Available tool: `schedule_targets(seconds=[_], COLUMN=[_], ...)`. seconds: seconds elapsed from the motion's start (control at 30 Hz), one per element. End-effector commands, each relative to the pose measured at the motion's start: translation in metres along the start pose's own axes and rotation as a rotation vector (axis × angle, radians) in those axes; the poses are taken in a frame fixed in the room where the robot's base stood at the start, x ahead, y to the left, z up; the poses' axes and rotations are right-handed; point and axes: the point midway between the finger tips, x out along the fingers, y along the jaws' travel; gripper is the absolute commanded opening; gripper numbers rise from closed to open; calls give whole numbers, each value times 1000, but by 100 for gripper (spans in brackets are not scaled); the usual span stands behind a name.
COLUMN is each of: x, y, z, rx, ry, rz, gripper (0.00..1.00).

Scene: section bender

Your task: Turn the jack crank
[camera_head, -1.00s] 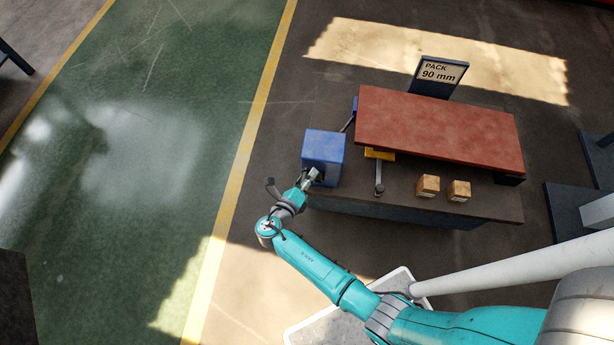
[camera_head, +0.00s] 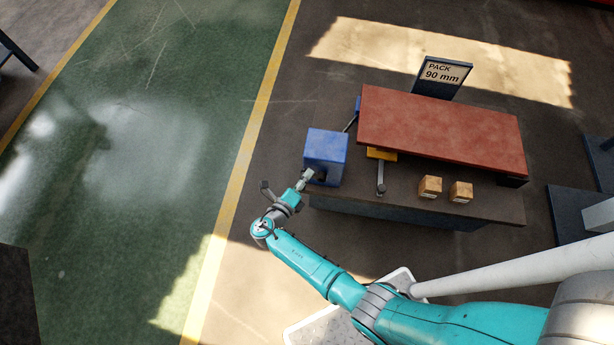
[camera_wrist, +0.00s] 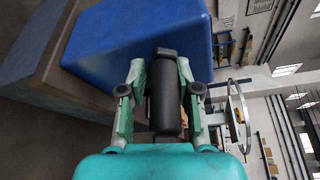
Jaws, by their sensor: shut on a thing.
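The blue jack box (camera_head: 325,148) stands at the left end of the workbench, and its blue side also fills the upper left of the wrist view (camera_wrist: 130,32). A black cylindrical crank grip (camera_wrist: 165,100) sticks out from the box's face toward the wrist camera. My gripper (camera_head: 309,175) is at the front left of the box. In the wrist view its two fingers stand on either side of the black grip, shut on it. The rest of the crank is hidden behind the grip and my fingers.
A yellow part with a grey lever (camera_head: 380,175) and two small cardboard boxes (camera_head: 430,187) sit in front. A "PACK 90 mm" sign (camera_head: 442,75) stands behind. The green floor at left is clear.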

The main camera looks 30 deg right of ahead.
Motion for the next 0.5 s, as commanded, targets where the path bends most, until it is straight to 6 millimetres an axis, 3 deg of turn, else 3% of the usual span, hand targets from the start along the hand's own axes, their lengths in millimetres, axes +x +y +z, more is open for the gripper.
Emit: schedule_targets(seconds=[0.3,0.33,0.4,0.5], x=[1,1,1,1], y=[-3,-3,-2,-2], z=[1,1,1,1], rx=[-8,-8,-8,-8], ry=[3,3,3,2], rz=[-12,-12,-11,-10], gripper=[0,40,50,50])
